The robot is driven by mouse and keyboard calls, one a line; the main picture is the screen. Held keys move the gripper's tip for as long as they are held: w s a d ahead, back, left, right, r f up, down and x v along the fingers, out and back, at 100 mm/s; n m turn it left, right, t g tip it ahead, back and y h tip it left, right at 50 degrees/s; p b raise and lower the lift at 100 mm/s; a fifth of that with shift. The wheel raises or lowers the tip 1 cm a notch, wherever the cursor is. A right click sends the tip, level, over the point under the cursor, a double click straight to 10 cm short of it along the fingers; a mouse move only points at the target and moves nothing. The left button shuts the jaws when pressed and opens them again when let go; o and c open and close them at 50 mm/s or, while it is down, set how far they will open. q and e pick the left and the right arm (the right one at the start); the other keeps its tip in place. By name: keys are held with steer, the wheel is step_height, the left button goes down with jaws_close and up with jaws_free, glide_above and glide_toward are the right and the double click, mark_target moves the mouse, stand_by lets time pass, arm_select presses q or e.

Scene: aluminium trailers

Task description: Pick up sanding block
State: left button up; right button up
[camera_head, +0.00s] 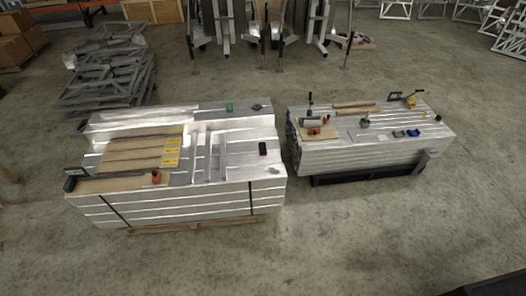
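I cannot tell for sure which item is the sanding block; everything is small and far off. Candidates are a small green item (229,107) at the back of the left stack of aluminium beams (190,198), a small black block (263,148) near that stack's right edge, and small blue items (412,132) on the right stack of beams (365,157). All of these lie on top of the stacks with nothing covering them. Neither of my grippers is in view.
Brown boards (140,157) with yellow labels lie on the left stack. Several tools, including a roller-like tool (311,122), lie on the right stack. A narrow gap separates the stacks. Grey metal frames (110,75) are piled at the back left. The concrete floor (330,235) in front is clear.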

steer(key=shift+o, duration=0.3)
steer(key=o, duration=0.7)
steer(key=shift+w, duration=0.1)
